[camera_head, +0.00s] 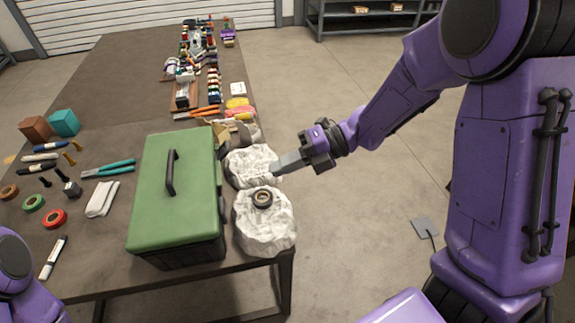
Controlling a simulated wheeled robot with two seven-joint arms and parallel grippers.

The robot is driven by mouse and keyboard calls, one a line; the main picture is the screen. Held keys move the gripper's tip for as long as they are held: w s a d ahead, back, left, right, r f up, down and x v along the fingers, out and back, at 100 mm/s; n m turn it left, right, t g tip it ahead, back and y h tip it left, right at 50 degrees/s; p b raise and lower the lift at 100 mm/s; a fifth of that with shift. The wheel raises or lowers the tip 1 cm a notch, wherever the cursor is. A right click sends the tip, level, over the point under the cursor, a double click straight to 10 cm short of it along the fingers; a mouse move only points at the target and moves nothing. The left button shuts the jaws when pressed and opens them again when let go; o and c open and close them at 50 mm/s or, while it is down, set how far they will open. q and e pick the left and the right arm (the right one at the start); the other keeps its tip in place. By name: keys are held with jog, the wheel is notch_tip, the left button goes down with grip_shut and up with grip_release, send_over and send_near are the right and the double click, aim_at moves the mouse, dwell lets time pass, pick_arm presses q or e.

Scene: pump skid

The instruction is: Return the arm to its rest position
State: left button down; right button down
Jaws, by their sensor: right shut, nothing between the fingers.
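My right gripper (289,163) comes in from the right on its purple arm. It is shut and empty, with its fingertips pointing left, over or just beside a crumpled white cloth (247,166) at the table's right edge. I cannot tell whether it touches the cloth. A second crumpled white cloth (264,228) lies nearer to me, with a dark ring-shaped part (262,198) on top. Of my left arm only a purple part shows at the lower left corner; the left gripper is out of view.
A green toolbox (176,213) stands on the brown table (130,62) left of the cloths. Pliers, tape rolls, markers and bolts lie at the left. Several small items line the table's far end. Open floor (345,230) lies right of the table; a shelf (375,22) stands at the back.

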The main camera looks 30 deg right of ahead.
jog(key=shift+s+d+r, duration=0.15)
jog(key=shift+d+r, duration=0.25)
jog(key=shift+d, duration=0.2)
jog(key=shift+a, duration=0.1)
